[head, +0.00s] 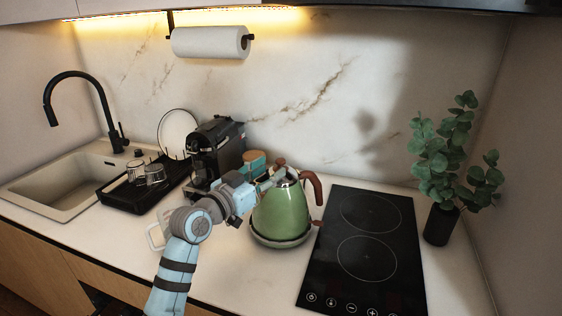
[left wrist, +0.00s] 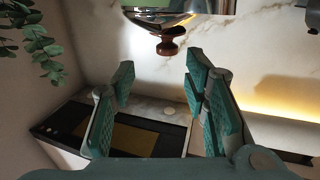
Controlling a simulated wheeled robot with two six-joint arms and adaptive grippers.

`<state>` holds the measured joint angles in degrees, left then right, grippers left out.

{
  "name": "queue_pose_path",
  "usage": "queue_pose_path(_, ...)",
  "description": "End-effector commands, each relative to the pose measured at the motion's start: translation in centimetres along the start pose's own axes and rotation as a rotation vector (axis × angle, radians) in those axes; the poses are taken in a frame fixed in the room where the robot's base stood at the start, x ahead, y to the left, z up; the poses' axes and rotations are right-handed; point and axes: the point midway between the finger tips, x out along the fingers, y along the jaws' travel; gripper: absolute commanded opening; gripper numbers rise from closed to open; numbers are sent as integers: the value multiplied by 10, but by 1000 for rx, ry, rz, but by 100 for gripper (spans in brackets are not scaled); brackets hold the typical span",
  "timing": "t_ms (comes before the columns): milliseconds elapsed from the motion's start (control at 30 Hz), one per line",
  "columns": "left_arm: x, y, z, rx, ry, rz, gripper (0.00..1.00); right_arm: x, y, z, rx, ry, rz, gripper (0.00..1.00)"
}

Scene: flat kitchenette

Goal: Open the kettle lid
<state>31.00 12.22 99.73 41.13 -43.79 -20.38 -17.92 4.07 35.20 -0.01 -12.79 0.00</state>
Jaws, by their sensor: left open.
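The green kettle (head: 281,215) stands on its round base at the left edge of the cooktop, with a brown handle (head: 317,186) on its right. A brown lid knob (head: 280,162) shows on its top. My left gripper (head: 272,180) is at the kettle's upper left, close to the lid, and partly covers the lid area. In the left wrist view, the brown knob (left wrist: 168,46) on a shiny metal surface lies beyond my left gripper (left wrist: 160,80). Its fingers are spread apart with nothing between them. Whether the lid is raised is unclear. My right gripper is out of view.
A black cooktop (head: 364,250) lies right of the kettle, with a potted plant (head: 440,224) beyond it. A coffee machine (head: 217,148) stands behind my left arm. A black drying rack (head: 127,199) with glasses and the sink (head: 50,198) are at left. Front counter space is clear.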

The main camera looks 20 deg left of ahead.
Motion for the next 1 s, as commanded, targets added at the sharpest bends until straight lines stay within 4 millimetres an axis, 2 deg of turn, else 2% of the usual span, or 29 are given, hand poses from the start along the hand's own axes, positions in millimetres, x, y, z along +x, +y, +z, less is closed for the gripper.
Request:
queue_pose_path(100, 28, -1, 0, -2, 1, -1, 41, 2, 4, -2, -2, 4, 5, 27)
queue_pose_path(233, 48, -2, 1, 0, -1, -4, 41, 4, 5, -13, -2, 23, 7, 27)
queue_pose_path(400, 59, -2, 1, 1, -2, -5, 41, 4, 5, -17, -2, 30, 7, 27)
queue_pose_path(633, 60, -2, 1, 1, -1, -5, 41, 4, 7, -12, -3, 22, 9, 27)
queue_pose_path(667, 60, -2, 1, 1, -2, -5, 40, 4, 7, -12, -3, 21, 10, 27)
queue_pose_path(900, 60, -2, 1, 1, -2, -5, 1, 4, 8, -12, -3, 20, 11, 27)
queue_pose_path(1000, 60, -2, 1, 1, -3, -6, 0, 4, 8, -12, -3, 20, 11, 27)
